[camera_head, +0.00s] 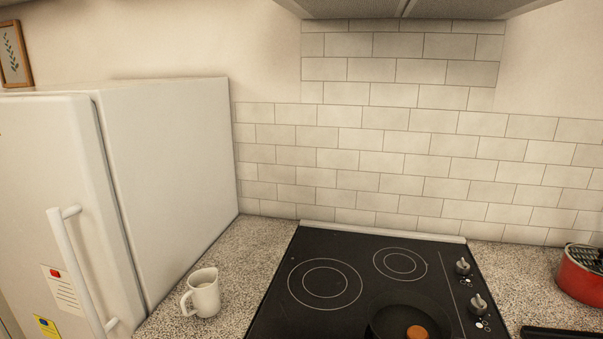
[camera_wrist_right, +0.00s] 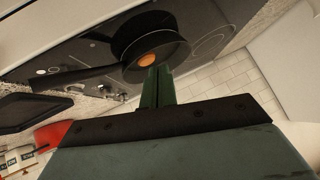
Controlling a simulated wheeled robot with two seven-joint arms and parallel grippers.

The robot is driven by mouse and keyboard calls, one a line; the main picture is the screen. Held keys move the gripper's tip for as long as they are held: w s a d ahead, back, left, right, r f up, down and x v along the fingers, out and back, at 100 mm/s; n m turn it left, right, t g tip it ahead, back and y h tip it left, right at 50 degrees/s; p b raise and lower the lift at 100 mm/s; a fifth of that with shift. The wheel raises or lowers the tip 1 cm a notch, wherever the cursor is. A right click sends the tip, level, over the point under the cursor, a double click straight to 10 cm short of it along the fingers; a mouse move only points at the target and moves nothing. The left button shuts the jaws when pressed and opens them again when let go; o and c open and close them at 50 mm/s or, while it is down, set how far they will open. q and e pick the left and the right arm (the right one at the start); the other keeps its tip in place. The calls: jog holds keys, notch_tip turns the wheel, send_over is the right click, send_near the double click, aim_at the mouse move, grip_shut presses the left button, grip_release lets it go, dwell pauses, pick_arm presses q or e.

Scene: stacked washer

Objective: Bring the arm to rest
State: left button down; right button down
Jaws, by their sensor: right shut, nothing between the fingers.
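My right gripper (camera_wrist_right: 158,72) shows in the right wrist view, with its green fingers shut and nothing between them. Its fingertips appear near the dark frying pan (camera_wrist_right: 150,40), but I cannot tell how far apart they are. The head view shows neither arm and neither gripper. In the head view the pan (camera_head: 385,322) sits on the front of the black cooktop (camera_head: 290,318), cut off by the lower edge. A round orange item (camera_head: 417,332) lies in the pan.
A white fridge (camera_head: 165,170) stands at the left. A white mug (camera_head: 205,295) stands on the speckled counter between fridge and cooktop. A red pot (camera_head: 580,280) is at the right. A dark tray (camera_wrist_right: 30,112) lies beside the cooktop. A range hood (camera_head: 400,8) hangs above.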

jog(key=s+f+n+g+h, duration=0.1)
jog(key=s+f+n+g, duration=0.15)
jog(key=s+f, duration=0.55)
jog(key=s+f+n+g, duration=0.25)
jog(key=s+f, duration=0.25)
jog(key=s, duration=0.8)
notch_tip(320, 180, down, 24)
jog(key=g, duration=0.2)
jog(key=s+d+f+g+b, duration=0.1)
jog(key=s+d+f, duration=0.1)
jog(key=s+f, duration=1.4)
jog(key=shift+s, duration=0.4)
